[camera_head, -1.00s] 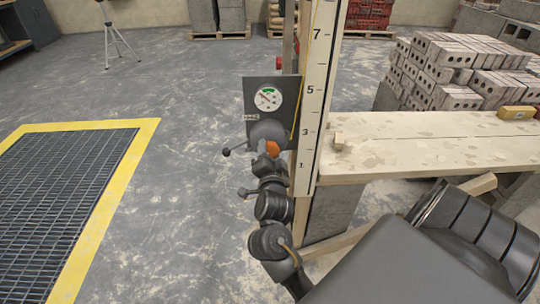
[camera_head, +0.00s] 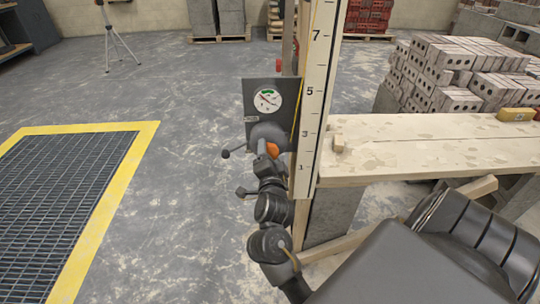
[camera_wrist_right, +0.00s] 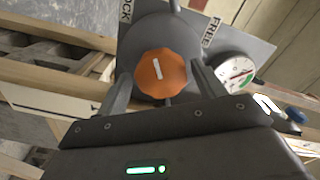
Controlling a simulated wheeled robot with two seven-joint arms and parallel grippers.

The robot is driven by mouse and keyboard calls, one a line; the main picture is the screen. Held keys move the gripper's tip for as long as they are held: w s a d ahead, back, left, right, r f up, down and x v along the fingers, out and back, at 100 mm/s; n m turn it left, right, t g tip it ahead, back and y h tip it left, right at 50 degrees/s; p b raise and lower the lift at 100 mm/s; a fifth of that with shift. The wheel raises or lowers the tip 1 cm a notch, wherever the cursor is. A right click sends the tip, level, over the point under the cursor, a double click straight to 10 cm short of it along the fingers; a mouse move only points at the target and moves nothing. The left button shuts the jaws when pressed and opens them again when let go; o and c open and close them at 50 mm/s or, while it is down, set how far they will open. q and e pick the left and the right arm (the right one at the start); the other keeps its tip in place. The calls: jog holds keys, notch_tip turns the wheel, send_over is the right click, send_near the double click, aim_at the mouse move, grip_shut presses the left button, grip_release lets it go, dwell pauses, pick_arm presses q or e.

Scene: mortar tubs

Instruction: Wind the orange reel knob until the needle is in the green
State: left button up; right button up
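The orange reel knob (camera_wrist_right: 160,74), with a white line on its face, sits on a round dark reel housing (camera_wrist_right: 187,34). In the head view the knob (camera_head: 272,150) is partly hidden by my right gripper (camera_head: 264,151). In the right wrist view, the fingers of my right gripper (camera_wrist_right: 163,82) stand apart on either side of the knob, with a visible gap at each side. The dial gauge (camera_head: 267,100) is above the reel; its needle points upper left, left of the green band at the top. The gauge (camera_wrist_right: 235,71) also shows in the wrist view. My left gripper is not in view.
A tall numbered board (camera_head: 318,90) stands just right of the reel. A yellow-edged floor grating (camera_head: 62,200) lies left; floor between is clear.

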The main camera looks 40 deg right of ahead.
jog(key=shift+o, duration=0.5)
jog(key=shift+r+n, duration=0.15)
jog(key=shift+n, duration=0.15)
jog(key=s+a+n+p, duration=0.4)
jog(key=s+a+n, duration=0.35)
jog(key=n, duration=0.45)
jog(key=w+a+f+n+y+p, duration=0.3)
jog(key=a+f+n+y+p, duration=0.25)
jog(key=f, duration=0.45)
jog(key=s+f+n+g+y+p, duration=0.1)
jog(key=s+f+n+g+p, duration=0.1)
jog(key=f, duration=0.5)
jog(key=s+a+f+n+g+y+p, duration=0.1)
jog(key=s+f+p, duration=0.3)
jog(key=f, duration=0.4)
jog(key=shift+s+f+n+g+y, duration=0.25)
jog(key=shift+n+g+y, duration=0.1)
jog(key=shift+g, duration=0.15)
